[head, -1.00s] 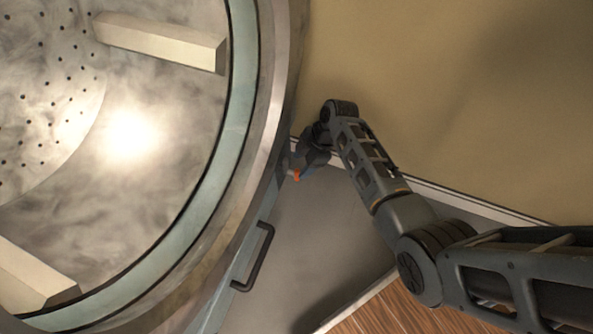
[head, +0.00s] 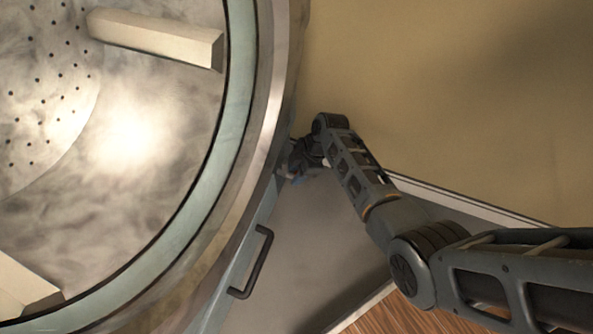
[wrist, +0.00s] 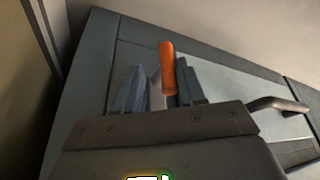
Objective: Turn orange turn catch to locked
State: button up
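The orange turn catch (wrist: 168,68) shows in the wrist view as a short upright bar on a grey panel, between the two fingers of my gripper (wrist: 160,92). The fingers are apart, one on each side of it. The right finger is very near the orange bar; I cannot tell whether it touches. A pale grey piece shows between the left finger and the bar. In the head view my gripper (head: 290,174) is at the lower right edge of the big round door, and the catch is hidden there.
The big round drum opening (head: 237,110) with its pale rim fills the left of the head view. A dark bar handle (head: 262,262) sits on the grey-blue panel below my gripper; it also shows at right in the wrist view (wrist: 275,104). A beige surface lies to the right.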

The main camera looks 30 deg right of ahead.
jog(key=shift+s+a+f, duration=0.1)
jog(key=shift+s, duration=0.1)
grip_shut()
jog(key=shift+s, duration=0.1)
